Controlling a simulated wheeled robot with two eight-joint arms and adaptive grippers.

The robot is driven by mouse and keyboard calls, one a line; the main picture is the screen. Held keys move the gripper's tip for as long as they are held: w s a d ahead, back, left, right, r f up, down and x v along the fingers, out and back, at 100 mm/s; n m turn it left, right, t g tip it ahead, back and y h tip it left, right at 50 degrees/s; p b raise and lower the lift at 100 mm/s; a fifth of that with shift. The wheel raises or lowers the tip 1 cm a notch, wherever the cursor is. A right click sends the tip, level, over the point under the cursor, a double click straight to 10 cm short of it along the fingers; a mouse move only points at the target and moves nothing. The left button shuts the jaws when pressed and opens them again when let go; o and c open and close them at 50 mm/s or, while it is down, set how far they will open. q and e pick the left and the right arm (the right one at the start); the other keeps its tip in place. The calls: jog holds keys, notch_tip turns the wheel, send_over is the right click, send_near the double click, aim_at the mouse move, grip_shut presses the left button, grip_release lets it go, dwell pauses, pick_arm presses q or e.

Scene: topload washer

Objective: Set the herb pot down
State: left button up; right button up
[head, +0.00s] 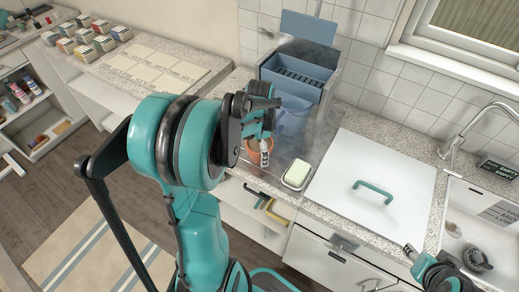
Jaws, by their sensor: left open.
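The herb pot (251,156) is an orange terracotta pot on the counter, in the middle of the head view. My left gripper (265,155) is open over and in front of it, with its fingers pointing down. The gripper and wrist hide much of the pot, and I cannot make out any plant. I cannot tell whether a finger touches the rim. My right arm shows at the bottom right, with its gripper (411,251) small near the counter's front edge; its finger state is unclear.
A blue bin (298,72) and a blue container (293,117) stand behind the pot. A pale soap dish (297,174) lies to its right. The white washer lid (345,165) with a teal handle (374,190) and the sink (480,225) are farther right.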

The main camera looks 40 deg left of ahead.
pick_arm(q)
notch_tip(320, 180, up, 10)
jog(key=p, duration=0.3)
jog(key=shift+r, duration=0.2)
jog(key=shift+d+r, duration=0.1)
jog(key=shift+r, duration=0.55)
jog(key=s+d+n+t, duration=0.3)
jog(key=s+d+n, duration=0.1)
jog(key=d, duration=0.4)
jog(key=s+d+r+n+t, duration=0.1)
jog(key=s+d+n+t, duration=0.2)
jog(key=d, duration=0.6)
jog(key=shift+s+d+r+n+t, duration=0.3)
jog(key=shift+s+n+t, duration=0.1)
jog(key=shift+t, duration=0.2)
